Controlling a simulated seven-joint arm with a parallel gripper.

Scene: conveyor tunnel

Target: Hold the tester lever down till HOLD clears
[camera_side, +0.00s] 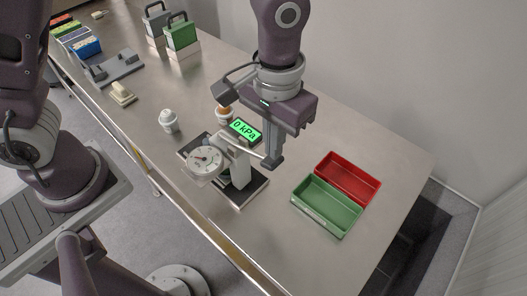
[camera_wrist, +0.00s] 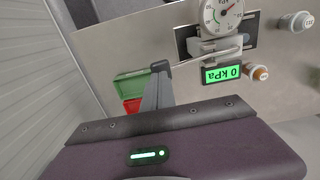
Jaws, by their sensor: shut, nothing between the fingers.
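The tester (camera_side: 237,172) stands on a dark-edged base plate on the bench, with a round dial gauge (camera_side: 205,160) at its front. Its green display (camera_side: 245,131) reads 0 kPa; no HOLD shows on it. The display (camera_wrist: 223,73) also appears upside down in the wrist view. A thin pale lever (camera_side: 256,152) reaches from the tester toward my fingers. My gripper (camera_side: 273,162) is shut and empty, pointing down beside the lever's end. I cannot tell whether it touches the lever. In the wrist view the fingertips (camera_wrist: 160,68) are left of the tester.
A red tray (camera_side: 365,167) and a green tray (camera_side: 308,212) are right of my gripper. A white-topped item (camera_side: 169,121) and an orange-topped item (camera_side: 222,115) stand near the tester. Grey and green cases (camera_side: 181,34) stand at the back.

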